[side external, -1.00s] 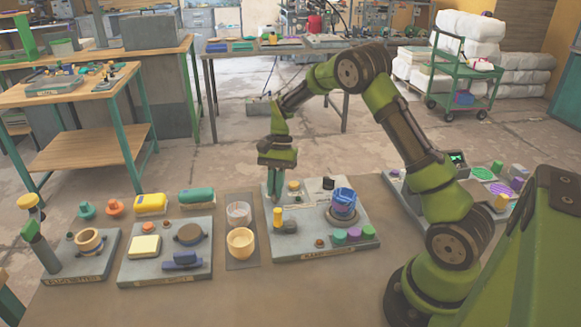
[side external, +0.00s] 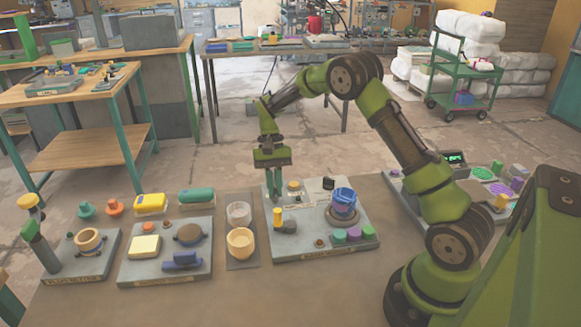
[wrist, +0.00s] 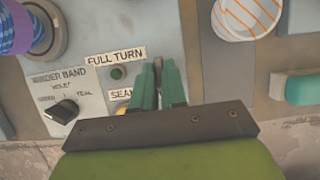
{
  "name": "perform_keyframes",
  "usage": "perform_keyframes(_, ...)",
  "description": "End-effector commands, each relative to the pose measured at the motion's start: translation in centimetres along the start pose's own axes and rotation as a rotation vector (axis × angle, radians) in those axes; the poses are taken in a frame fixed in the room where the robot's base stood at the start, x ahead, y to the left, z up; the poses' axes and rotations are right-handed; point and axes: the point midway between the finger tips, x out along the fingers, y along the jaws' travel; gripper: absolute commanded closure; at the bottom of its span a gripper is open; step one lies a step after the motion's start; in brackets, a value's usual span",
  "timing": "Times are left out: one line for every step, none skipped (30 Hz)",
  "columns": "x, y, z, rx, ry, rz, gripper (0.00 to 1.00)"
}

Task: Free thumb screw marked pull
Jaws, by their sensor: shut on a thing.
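My gripper (side external: 278,194) points down at the back left of the grey press panel (side external: 315,250). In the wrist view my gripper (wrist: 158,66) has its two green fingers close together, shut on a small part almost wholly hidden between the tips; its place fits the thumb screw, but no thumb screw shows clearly. No label reading "pull" is legible. A "FULL TURN" label (wrist: 115,57) lies left of the fingertips, with a small green button (wrist: 118,73) below it. A "SEAM" label is partly covered by the fingers, beside a yellow knob (wrist: 122,110).
A black selector knob (wrist: 62,112) sits on the panel. A blue banded cup (side external: 343,200) stands on a round seat right of my gripper. A yellow post (side external: 278,217) rises in front of the fingers.

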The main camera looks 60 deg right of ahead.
Motion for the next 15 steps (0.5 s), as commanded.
perform_keyframes(-0.12,0.06,0.01,-0.003,0.002,0.002,1.0)
perform_keyframes(-0.12,0.06,0.01,-0.003,0.002,0.002,1.0)
perform_keyframes(-0.12,0.06,0.01,-0.003,0.002,0.002,1.0)
perform_keyframes(-0.12,0.06,0.01,-0.003,0.002,0.002,1.0)
perform_keyframes(-0.12,0.06,0.02,-0.003,0.002,0.002,1.0)
perform_keyframes(-0.12,0.06,0.02,-0.004,0.002,0.002,1.0)
perform_keyframes(-0.12,0.06,0.02,-0.004,0.002,0.002,0.87)
perform_keyframes(-0.11,0.06,0.02,-0.003,0.002,0.002,0.82)
perform_keyframes(-0.1,0.05,0.01,-0.003,0.002,0.001,0.76)
perform_keyframes(-0.1,0.05,0.01,-0.003,0.002,0.001,0.71)
perform_keyframes(-0.08,0.05,0.01,-0.003,0.001,0.001,0.67)
perform_keyframes(-0.07,0.04,0.01,-0.002,0.001,0.001,0.63)
perform_keyframes(-0.06,0.04,0.01,-0.002,0.001,0.001,0.63)
perform_keyframes(-0.06,0.03,0.01,-0.002,0.001,0.001,0.63)
perform_keyframes(-0.05,0.03,0.01,-0.002,0.001,0.001,0.63)
